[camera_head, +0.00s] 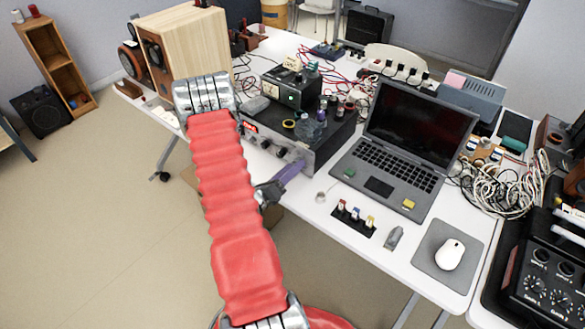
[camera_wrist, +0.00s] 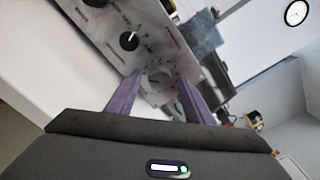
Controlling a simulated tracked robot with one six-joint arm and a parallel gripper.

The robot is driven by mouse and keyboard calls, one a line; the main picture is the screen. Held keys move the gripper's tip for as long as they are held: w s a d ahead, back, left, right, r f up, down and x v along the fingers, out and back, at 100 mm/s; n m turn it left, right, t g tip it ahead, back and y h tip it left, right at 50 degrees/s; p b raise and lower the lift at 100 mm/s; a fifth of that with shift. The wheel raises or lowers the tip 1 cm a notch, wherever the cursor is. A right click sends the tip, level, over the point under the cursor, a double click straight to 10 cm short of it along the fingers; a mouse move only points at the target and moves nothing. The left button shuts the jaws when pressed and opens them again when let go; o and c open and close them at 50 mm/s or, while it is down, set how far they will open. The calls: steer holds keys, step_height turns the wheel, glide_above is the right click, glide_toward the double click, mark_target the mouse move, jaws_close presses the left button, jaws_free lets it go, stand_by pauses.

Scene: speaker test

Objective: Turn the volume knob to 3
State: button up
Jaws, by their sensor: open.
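The amplifier (camera_head: 322,147) is a dark box with a silver front panel at the table's front edge. My gripper (camera_head: 292,168) is at the front of the panel.
A laptop (camera_head: 422,125) stands right of the amplifier, with a mouse (camera_head: 449,254) on a grey mat further right. A black device and bottles sit on the amplifier's top. A wooden speaker (camera_head: 190,45) stands behind my arm. Cables lie behind. The floor in front of the table is clear.

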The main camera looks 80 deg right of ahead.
steer(key=shift+s+d, duration=0.15)
steer(key=shift+d, duration=0.2)
steer(key=c, duration=1)
steer(key=shift+c, duration=0.2)
